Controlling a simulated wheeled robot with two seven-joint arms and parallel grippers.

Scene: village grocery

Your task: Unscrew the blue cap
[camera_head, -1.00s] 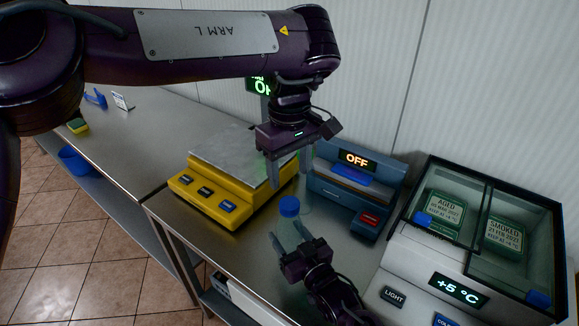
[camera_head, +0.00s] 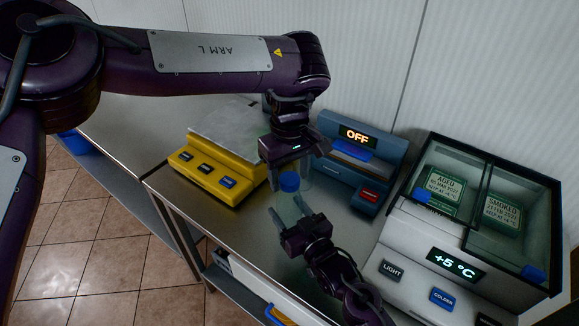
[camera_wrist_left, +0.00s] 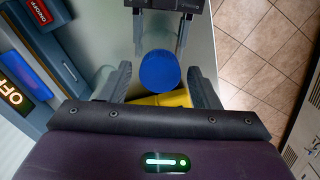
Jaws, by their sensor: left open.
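The blue cap (camera_head: 289,182) sits on top of a clear, pale bottle (camera_head: 290,210) above the steel counter. My left gripper (camera_head: 290,176) points down over the bottle, open, with a finger on each side of the cap. In the left wrist view the cap (camera_wrist_left: 160,70) lies between the open fingers, with a gap on both sides. My right gripper (camera_head: 288,209) comes from the front and has its fingers around the bottle's body, below the cap. Its fingers also show at the top of the left wrist view (camera_wrist_left: 160,35). The bottle's base is hard to make out.
A yellow scale (camera_head: 215,172) stands left of the bottle. A blue-grey device (camera_head: 352,165) reading OFF stands close behind on the right. A glass-topped cooler (camera_head: 455,255) reading +5 °C fills the right side. Bare counter (camera_head: 225,225) lies at the front left.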

